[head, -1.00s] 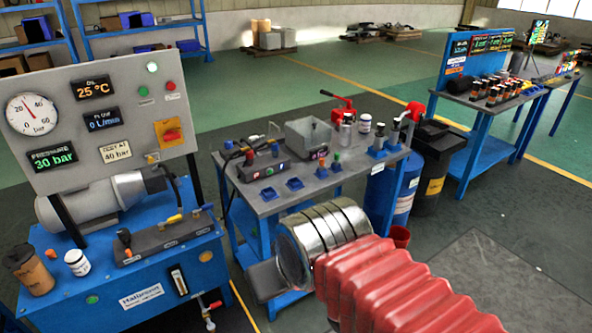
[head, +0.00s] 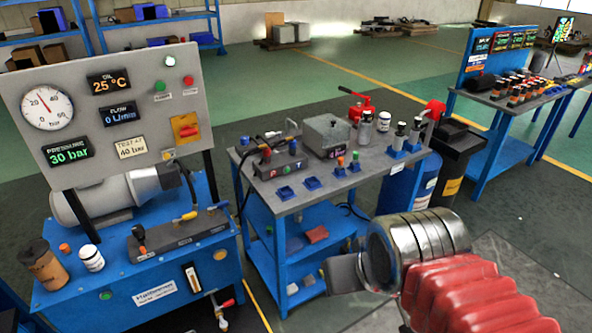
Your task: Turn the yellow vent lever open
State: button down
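The only yellow lever-like part I make out is a small yellow handle (head: 186,217) on the dark manifold block (head: 150,243), on top of the blue power unit at left. A black hose fitting rises close to it. The handle is too small to tell its exact position. My gripper (head: 346,273) shows only as a flat grey piece past the silver wrist, at the lower middle. It is well right of the manifold, in front of the middle bench, and touches nothing that I can see. The rest of it is hidden by the wrist, so its opening cannot be told.
A gauge panel (head: 115,110) reading 30 bar stands behind the manifold. A brown cup (head: 42,266) and white jar (head: 91,258) stand at the unit's left. A red-handled valve (head: 225,304) sticks out low in front. The middle bench (head: 345,180) carries fittings.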

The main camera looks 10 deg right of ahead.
aim_at(192, 215)
jog(key=u, duration=0.05)
jog(key=i, duration=1)
jog(key=z, duration=0.05)
